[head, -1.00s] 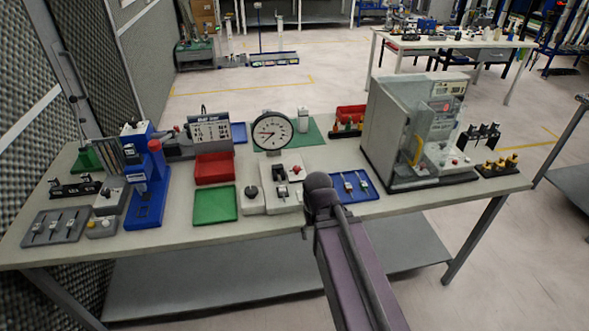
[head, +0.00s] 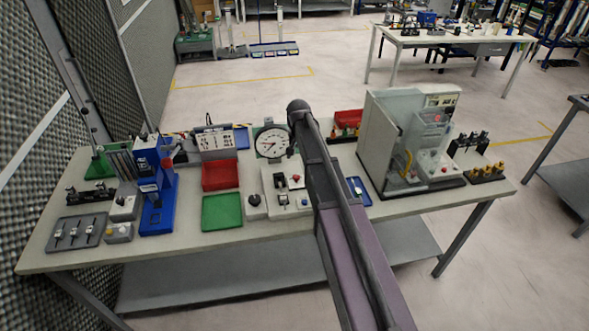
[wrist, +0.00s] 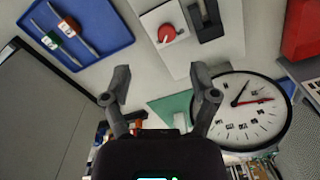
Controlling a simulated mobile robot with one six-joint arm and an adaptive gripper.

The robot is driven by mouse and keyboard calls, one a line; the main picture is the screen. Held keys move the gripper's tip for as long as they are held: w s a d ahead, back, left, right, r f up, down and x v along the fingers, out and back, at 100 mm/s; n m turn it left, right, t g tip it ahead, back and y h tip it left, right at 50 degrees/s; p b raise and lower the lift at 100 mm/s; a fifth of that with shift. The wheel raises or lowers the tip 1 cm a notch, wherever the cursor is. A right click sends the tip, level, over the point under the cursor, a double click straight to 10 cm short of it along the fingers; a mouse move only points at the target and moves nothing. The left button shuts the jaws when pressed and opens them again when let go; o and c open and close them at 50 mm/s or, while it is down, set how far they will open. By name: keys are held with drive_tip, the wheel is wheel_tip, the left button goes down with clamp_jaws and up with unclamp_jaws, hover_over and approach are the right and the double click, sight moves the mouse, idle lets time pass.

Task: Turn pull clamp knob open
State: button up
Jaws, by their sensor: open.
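A red knob (wrist: 167,33) sits on a pale plate (wrist: 152,20) beside a dark slotted part (wrist: 207,22) in the wrist view. The pale fixture (head: 270,186) with its red knob (head: 296,178) stands mid-bench in the head view, left of my arm. I cannot tell for certain that this is the pull clamp knob. My gripper (wrist: 160,87) is open and empty, fingers apart, with the knob beyond the fingertips toward the top of the wrist picture. It touches nothing. My arm hides the gripper in the head view.
A round dial gauge (head: 271,144) stands behind the fixture. A blue tray (wrist: 84,22) with tools lies beside it, partly hidden by my arm in the head view. Green (head: 222,212) and red trays (head: 220,176) are at left. A tall grey machine (head: 378,140) stands at right.

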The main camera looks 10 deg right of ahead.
sight(297, 176)
drive_tip(key=shift+w+r, duration=0.3)
drive_tip(key=shift+w, duration=0.35)
drive_tip(key=shift+w+r, duration=0.3)
drive_tip(key=shift+w, duration=0.3)
drive_tip(key=shift+f, duration=0.2)
wheel_tip(297, 176, down, 14)
drive_tip(key=b, duration=1.3)
drive_tip(key=shift+r, duration=0.25)
